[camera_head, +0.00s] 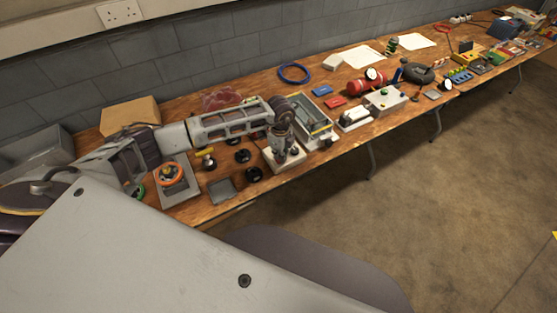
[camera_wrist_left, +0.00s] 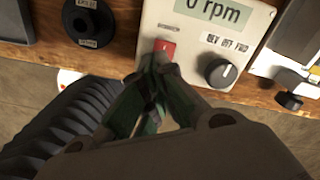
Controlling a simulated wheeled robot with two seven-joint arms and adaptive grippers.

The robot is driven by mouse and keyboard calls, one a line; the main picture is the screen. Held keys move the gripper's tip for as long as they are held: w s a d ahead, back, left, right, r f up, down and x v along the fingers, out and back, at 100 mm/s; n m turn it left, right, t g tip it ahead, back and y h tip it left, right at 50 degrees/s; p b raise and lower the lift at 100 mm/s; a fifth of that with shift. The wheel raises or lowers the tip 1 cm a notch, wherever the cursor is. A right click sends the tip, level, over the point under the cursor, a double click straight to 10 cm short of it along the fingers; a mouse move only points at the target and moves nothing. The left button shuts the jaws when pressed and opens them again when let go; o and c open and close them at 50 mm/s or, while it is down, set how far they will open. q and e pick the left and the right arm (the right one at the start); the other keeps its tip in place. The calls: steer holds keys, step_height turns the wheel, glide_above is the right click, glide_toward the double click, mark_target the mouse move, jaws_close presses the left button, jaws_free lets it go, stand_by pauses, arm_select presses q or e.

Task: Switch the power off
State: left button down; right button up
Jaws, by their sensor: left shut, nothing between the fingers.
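A pale control box (camera_wrist_left: 185,20) fills the top of the left wrist view. It has a display (camera_wrist_left: 215,8) reading 0 rpm, a red switch (camera_wrist_left: 167,47) and a black knob (camera_wrist_left: 220,71) under a REV OFF FWD label (camera_wrist_left: 227,43). My left gripper (camera_wrist_left: 155,62) is shut and empty, its fingertips at the lower left of the red switch, covering part of it. I cannot tell whether they touch it. In the head view my left gripper (camera_head: 285,152) points down over the control box (camera_head: 272,166) near the table's front edge, hiding much of it. My right gripper is out of view.
On the wooden table (camera_head: 225,208), black round parts (camera_head: 243,156) and a grey tray (camera_head: 222,190) lie left of the box. A grey-framed unit (camera_head: 312,112) stands close behind and right. A valve with an orange handwheel (camera_head: 171,174) is further left.

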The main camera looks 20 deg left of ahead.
arm_select(q)
steer(key=shift+s+f+b, duration=0.1)
steer(key=shift+f+b, duration=0.5)
steer(key=shift+f, duration=0.35)
stand_by(1.1)
steer(key=shift+r, duration=0.2)
steer(key=shift+r+p, duration=2.6)
steer(key=shift+r, duration=0.75)
